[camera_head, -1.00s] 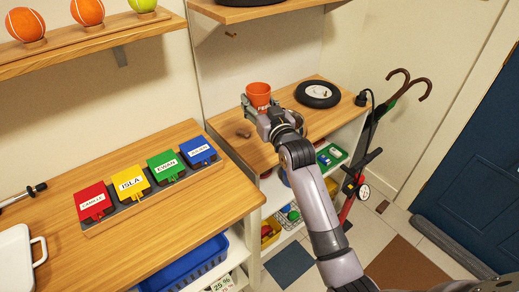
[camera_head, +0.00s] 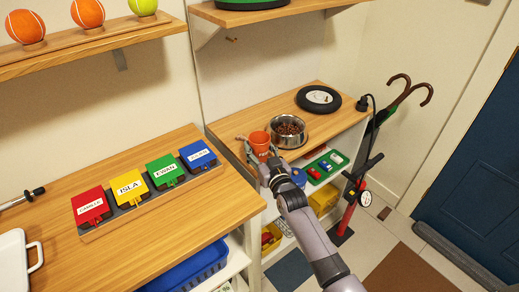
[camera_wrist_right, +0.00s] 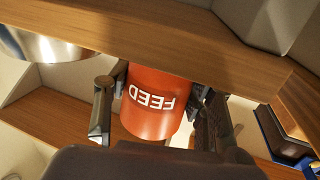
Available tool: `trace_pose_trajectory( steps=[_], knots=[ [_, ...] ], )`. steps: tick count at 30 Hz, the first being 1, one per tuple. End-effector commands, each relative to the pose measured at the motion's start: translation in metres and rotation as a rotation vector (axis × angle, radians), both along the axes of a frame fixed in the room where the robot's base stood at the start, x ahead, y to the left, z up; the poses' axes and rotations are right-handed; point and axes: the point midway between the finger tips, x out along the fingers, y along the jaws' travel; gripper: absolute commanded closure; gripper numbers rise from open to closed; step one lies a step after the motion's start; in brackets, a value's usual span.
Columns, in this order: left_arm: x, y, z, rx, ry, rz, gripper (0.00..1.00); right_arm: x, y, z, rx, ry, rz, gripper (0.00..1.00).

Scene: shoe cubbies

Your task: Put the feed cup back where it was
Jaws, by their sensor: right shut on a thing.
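The orange-red feed cup (camera_head: 260,141) is at the near edge of the wooden counter, left of a metal bowl of brown kibble (camera_head: 289,131). My right gripper (camera_head: 262,158) is shut on the cup, with a finger on either side of it. In the right wrist view the cup (camera_wrist_right: 155,103) shows its white FEED lettering upside down between the fingers. Its far end overlaps the wooden edge there; I cannot tell whether it touches the wood. The bowl's metal side (camera_wrist_right: 45,46) shows at upper left in that view. My left gripper is not in view.
A black-rimmed wheel (camera_head: 318,98) lies behind the bowl. A green tray (camera_head: 325,166) with small items sits below the counter. Coloured name boxes (camera_head: 130,187) stand on the left counter.

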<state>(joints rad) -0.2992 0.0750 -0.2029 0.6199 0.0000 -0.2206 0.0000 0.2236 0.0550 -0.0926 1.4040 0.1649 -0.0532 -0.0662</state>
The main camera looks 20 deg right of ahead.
Motion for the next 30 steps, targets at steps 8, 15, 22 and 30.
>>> trace_pose_trajectory(
  steps=[8,15,22,30],
  knots=[
    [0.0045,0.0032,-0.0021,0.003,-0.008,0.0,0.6,0.0001,0.0001,-0.0034,0.0,0.0,0.0,0.81],
    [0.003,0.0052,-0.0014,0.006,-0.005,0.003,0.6,0.0001,0.0001,-0.0025,0.0,0.001,0.0,0.35],
    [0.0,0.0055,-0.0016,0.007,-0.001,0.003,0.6,0.0001,0.0001,-0.0025,0.0,0.001,0.0,0.3],
    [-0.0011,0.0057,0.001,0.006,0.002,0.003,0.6,-0.0064,-0.0004,-0.0007,0.0,0.003,0.0,0.3]
  ],
)
